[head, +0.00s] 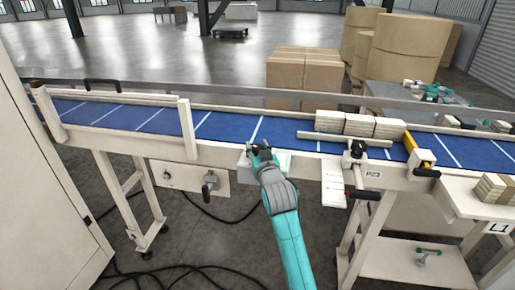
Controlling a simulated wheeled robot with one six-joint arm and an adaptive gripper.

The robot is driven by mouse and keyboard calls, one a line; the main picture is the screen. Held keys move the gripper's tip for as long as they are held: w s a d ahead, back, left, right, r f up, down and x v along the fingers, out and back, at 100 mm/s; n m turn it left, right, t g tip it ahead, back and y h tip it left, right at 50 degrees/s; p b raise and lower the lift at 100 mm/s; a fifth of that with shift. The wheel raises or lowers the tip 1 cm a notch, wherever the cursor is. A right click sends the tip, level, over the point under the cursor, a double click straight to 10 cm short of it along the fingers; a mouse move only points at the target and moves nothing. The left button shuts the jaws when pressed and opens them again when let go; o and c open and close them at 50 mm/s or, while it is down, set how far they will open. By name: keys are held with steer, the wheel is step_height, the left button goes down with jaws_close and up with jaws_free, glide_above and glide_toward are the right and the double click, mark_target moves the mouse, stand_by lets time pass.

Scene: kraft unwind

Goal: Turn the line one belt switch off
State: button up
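My gripper (259,150) is at the near edge of the blue conveyor belt (228,127), in front of a small pale box (284,161) with a greenish face on the belt's side rail. The gripper and wrist cover much of this box, so any switch on it is hidden. I cannot tell whether the gripper touches it or whether its fingers are open. Left of it, a cream panel (188,179) under the belt carries a dark lever-like handle (210,182) and a small round knob (167,175). No label naming line one's switch is readable.
Several pale stacked blocks (358,124) sit on the belt at the right, near a yellow bracket (412,146). A cabinet (40,190) stands left. Black cables (190,268) lie on the floor.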

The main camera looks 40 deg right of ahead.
steer(key=shift+m+g+h, duration=0.3)
steer(key=shift+m+h, duration=0.1)
steer(key=shift+h, duration=0.1)
steer(key=shift+c, duration=0.3)
steer(key=shift+w+a+m+g+h, duration=0.1)
steer(key=shift+m+g+h, duration=0.35)
steer(key=shift+h, duration=0.25)
steer(key=m+g+h, duration=0.5)
steer(key=shift+g, duration=0.35)
steer(key=m+g+h, duration=0.1)
steer(key=m+g, duration=0.1)
steer(key=g, duration=0.1)
steer(key=m+g+h, duration=0.1)
steer(key=m+g, duration=0.1)
steer(key=g, duration=0.1)
steer(key=shift+m+g, duration=1.55)
steer(key=shift+g, duration=1.15)
steer(key=o, duration=1.2)
steer(key=shift+c, duration=0.2)
